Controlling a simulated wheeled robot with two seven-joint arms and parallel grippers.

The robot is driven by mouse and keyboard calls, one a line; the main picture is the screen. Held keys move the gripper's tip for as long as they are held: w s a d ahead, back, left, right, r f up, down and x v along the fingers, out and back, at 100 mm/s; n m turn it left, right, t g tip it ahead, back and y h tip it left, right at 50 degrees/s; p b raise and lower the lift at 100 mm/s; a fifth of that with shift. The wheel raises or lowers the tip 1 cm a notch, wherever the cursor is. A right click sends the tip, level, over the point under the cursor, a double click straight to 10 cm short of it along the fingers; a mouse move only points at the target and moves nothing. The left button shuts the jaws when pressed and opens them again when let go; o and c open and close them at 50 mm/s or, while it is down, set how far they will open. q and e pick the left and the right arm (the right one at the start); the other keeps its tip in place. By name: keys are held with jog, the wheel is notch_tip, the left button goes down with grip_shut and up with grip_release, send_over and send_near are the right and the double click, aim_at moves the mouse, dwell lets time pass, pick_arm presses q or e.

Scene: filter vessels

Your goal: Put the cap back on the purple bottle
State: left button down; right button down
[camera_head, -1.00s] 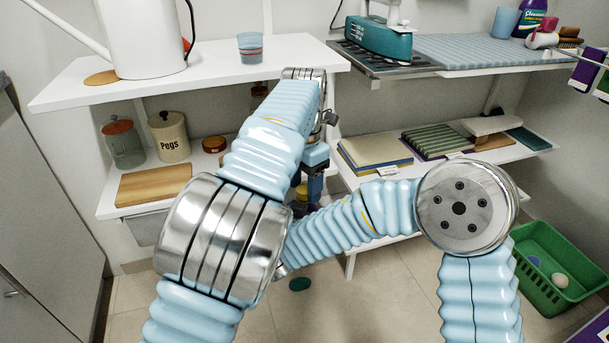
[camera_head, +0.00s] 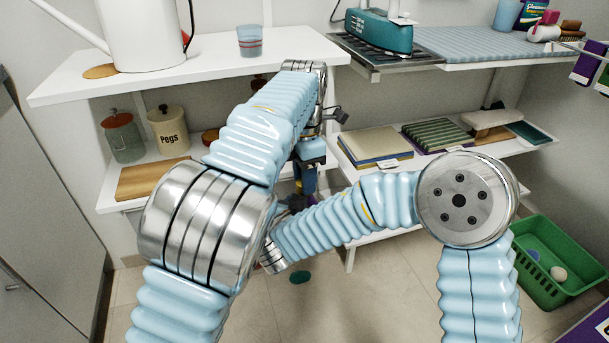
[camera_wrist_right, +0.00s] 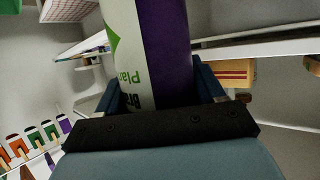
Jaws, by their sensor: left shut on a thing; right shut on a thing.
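A purple bottle (camera_wrist_right: 165,40) with a white and green label fills the middle of the right wrist view. My right gripper (camera_wrist_right: 160,88) is shut on it, with one blue finger on each side; the bottle's top is out of that view. In the head view my right gripper is hidden behind my left arm. My left gripper (camera_head: 304,184) points down in front of the shelves in the head view. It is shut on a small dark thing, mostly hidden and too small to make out. I cannot tell whether this is the cap.
Another purple bottle (camera_head: 532,14) stands on the upper right shelf, beside a blue cup (camera_head: 508,15). A clear cup (camera_head: 250,41) and a white watering can (camera_head: 145,35) stand on the left shelf (camera_head: 210,62). A green basket (camera_head: 548,285) is on the floor at right.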

pick_arm(q)
jog(key=c, duration=0.7)
grip_release()
jog(key=shift+c, duration=0.2)
jog(key=shift+r, duration=2.25)
jog(key=shift+r, duration=0.15)
jog(key=shift+c, duration=0.3)
notch_tip(320, 180, up, 3)
jog(key=n, duration=0.3)
jog(key=shift+r, duration=0.1)
